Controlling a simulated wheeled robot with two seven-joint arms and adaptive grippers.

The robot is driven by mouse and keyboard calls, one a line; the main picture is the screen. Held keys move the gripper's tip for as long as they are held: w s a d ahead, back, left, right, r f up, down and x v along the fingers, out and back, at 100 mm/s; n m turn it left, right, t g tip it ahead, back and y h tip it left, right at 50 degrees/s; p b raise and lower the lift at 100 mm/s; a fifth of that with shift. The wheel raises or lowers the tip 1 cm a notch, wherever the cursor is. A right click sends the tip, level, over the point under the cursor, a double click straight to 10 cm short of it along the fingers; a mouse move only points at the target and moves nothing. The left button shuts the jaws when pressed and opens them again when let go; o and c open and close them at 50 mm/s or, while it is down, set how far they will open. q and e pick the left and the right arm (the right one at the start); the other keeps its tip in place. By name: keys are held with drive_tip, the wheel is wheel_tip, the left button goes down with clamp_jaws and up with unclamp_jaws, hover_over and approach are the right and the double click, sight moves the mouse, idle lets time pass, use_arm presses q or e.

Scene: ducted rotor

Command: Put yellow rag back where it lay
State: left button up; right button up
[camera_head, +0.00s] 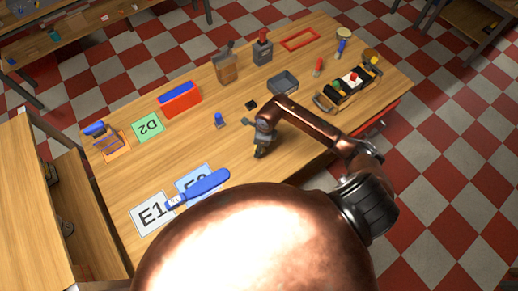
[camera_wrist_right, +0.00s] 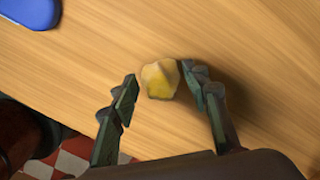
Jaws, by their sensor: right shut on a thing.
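The yellow rag (camera_wrist_right: 160,80) is a small crumpled lump between the fingertips of my right gripper (camera_wrist_right: 162,88) in the right wrist view. The right finger touches it; the contact with the left finger is hard to make out. In the head view my right gripper (camera_head: 261,140) points down over the front middle of the wooden table (camera_head: 290,150), and only a little yellow shows at its tips. My right gripper is shut on the rag. I cannot tell whether the rag touches the tabletop. My left gripper is not in view.
A blue paddle-shaped thing (camera_head: 205,187) lies across the E1 card (camera_head: 150,213) and a blue card. A small blue-topped item (camera_head: 219,120) and a black block (camera_head: 251,105) stand behind my gripper. A grey tray (camera_head: 283,82) is further back. The table's front edge is close.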

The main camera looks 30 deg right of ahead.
drive_tip(key=shift+f, duration=1.05)
drive_tip(key=shift+f, duration=0.2)
drive_tip(key=o, duration=1.1)
drive_tip(key=shift+a+r, duration=0.1)
drive_tip(key=shift+r, duration=0.05)
drive_tip(key=r, duration=0.4)
drive_tip(key=s+r, duration=0.1)
drive_tip(key=r, duration=0.3)
drive_tip(key=d+r, duration=0.1)
drive_tip(key=r, duration=0.3)
drive_tip(key=shift+s+d+b, duration=0.1)
drive_tip(key=shift+s+b, duration=0.05)
drive_tip(key=shift+b, duration=0.15)
